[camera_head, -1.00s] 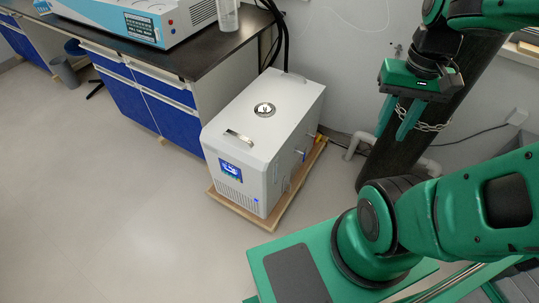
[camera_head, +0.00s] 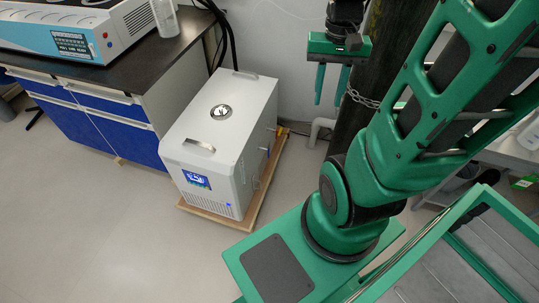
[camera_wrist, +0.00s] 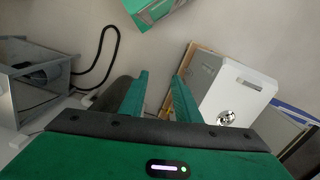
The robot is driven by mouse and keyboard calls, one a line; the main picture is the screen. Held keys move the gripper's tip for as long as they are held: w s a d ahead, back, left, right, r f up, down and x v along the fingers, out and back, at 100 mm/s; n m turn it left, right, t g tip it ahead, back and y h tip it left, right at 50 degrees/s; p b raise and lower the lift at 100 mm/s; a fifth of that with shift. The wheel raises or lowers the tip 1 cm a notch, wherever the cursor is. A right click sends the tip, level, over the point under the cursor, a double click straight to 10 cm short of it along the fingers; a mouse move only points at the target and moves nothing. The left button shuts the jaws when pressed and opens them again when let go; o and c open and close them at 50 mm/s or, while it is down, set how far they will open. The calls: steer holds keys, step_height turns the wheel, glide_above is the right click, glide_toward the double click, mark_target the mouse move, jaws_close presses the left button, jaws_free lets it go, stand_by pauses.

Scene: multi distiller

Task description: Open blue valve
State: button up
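My gripper (camera_head: 330,101) hangs in the air to the right of the white box-shaped machine (camera_head: 222,112), with its green fingers pointing down. The fingers are apart with nothing between them, as the wrist view also shows (camera_wrist: 160,78). The machine has a round cap on top and a lit display on its front. Small fittings (camera_head: 266,149) stick out of its right side, but they are too small to tell which is the blue valve. In the wrist view the machine (camera_wrist: 238,88) is to the right of the fingers, apart from them.
The machine stands on a low wooden base (camera_head: 257,200). A dark-topped bench with blue drawers (camera_head: 87,130) is to its left. A dark column (camera_head: 372,75) with a chain and a pale pipe (camera_head: 318,128) stand near my gripper. The floor in front (camera_head: 110,230) is clear.

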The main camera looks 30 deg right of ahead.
steer(key=w+d+f+m+y, duration=0.1)
steer(key=w+d+f+m, duration=0.15)
steer(key=w+f, duration=0.35)
steer(key=w+d+f+m+y, duration=0.1)
steer(key=w+d+f+y, duration=0.2)
steer(key=f, duration=0.5)
steer(key=w+d+f+m, duration=0.25)
steer(key=w+f, duration=0.25)
steer(key=f, duration=0.3)
steer(key=w+f+m+t+y, duration=0.1)
steer(key=w+f+m+t, duration=0.3)
steer(key=f, duration=0.7)
steer(key=w+f+m+t+y, duration=0.15)
steer(key=f+m+t, duration=0.35)
steer(key=f, duration=0.6)
steer(key=w+f+m+t+y, duration=0.2)
steer(key=f+m, duration=0.3)
steer(key=f, duration=0.5)
steer(key=shift+h, duration=0.25)
steer(key=x, duration=1)
steer(key=shift+w+a+f, duration=0.15)
steer(key=shift+w+a, duration=0.05)
steer(key=shift+a, duration=0.15)
steer(key=shift+c, duration=0.6)
